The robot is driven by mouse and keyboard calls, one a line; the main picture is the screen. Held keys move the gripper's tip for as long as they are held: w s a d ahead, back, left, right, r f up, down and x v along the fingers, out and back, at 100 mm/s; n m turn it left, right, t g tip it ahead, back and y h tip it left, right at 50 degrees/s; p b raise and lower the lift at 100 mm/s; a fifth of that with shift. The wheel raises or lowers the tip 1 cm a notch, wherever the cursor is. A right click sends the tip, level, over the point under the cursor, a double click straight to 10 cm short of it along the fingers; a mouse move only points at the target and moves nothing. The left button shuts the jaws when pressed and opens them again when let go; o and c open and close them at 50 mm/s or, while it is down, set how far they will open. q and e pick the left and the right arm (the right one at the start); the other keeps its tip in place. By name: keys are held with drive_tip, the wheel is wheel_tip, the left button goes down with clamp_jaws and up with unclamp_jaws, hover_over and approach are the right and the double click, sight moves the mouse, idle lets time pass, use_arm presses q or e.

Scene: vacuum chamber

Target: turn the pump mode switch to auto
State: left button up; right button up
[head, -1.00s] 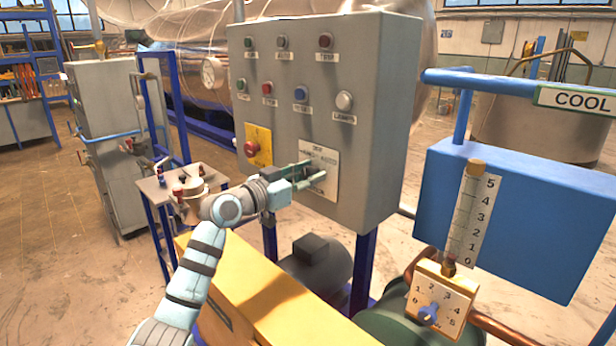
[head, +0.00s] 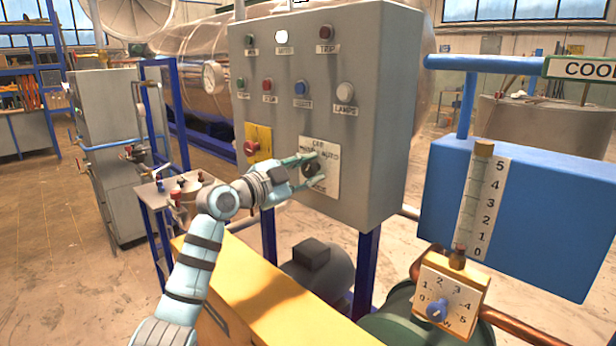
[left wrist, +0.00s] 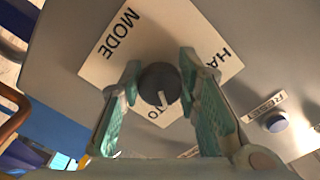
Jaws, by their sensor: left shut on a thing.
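The pump mode switch is a dark round knob (left wrist: 158,82) on a white label plate (head: 329,187) low on the grey control cabinet. In the left wrist view its white pointer mark points down toward the partly hidden word ending in "TO". "MODE" and "HA" show on the plate beside it. My left gripper (head: 309,168) reaches in from the left, and its green fingers (left wrist: 158,85) are closed on both sides of the knob. On the cabinet's top row the middle lamp (head: 282,37) is lit white. My right gripper is not in view.
The grey cabinet (head: 378,110) carries several other lamps and buttons, and a red knob on a yellow plate (head: 258,142) left of the switch. A yellow block (head: 255,300) lies below. A blue box (head: 520,215) with a scale stands at right.

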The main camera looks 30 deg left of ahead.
use_arm(q)
drive_tip(key=shift+m+b, duration=0.3)
drive_tip(key=shift+m, duration=0.9)
drive_tip(key=o, duration=1.2)
drive_tip(key=shift+c, duration=0.2)
drive_tip(key=v, duration=1.2)
